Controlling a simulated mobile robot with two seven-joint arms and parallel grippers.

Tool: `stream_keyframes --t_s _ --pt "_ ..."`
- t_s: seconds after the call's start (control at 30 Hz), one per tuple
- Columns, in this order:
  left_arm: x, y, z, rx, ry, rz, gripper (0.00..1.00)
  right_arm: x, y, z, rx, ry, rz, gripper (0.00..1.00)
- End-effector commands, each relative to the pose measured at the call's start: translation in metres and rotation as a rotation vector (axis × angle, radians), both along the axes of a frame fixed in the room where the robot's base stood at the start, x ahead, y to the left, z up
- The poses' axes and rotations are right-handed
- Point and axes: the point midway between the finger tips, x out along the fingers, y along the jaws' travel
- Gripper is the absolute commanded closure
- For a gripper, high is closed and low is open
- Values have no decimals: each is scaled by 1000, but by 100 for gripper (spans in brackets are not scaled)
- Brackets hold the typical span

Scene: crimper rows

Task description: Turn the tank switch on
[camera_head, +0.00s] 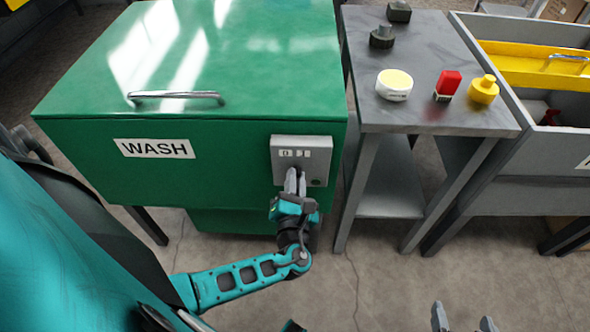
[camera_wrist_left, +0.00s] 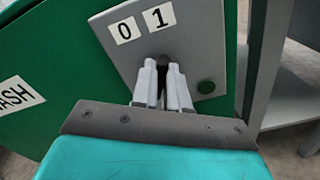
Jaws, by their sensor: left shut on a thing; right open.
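The green wash tank (camera_head: 230,165) has a grey switch panel (camera_head: 316,150) on its front at the right. In the left wrist view the panel (camera_wrist_left: 206,48) carries the labels 0 and 1 and a round dark green button or lamp (camera_wrist_left: 206,86). My left gripper (camera_head: 295,176) reaches the panel, and its fingers (camera_wrist_left: 163,82) are shut on a dark switch knob (camera_wrist_left: 164,62) below the labels. The fingers hide most of the knob, so its exact setting cannot be told. My right gripper (camera_head: 464,318) is open and empty at the bottom edge of the head view.
A grey table (camera_head: 440,60) to the right holds a white round tin (camera_head: 394,85), a red block (camera_head: 447,86), a yellow bottle (camera_head: 484,89) and dark pieces (camera_head: 382,37). A grey bin with a yellow tray (camera_head: 530,66) stands further right. Floor in front is clear.

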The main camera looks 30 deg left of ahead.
Motion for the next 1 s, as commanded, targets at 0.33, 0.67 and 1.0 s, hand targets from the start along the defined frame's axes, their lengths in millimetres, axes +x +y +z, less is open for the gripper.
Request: stream_keyframes --t_s 0.33,0.67,1.0 --pt "1 1 1 26 11 1 100 -5 -1 -3 -3 14 0 15" --pt "1 1 1 25 11 1 75 -3 0 -1 -5 6 5 15" --pt "0 0 0 22 12 0 61 -1 -1 1 -9 2 9 15"
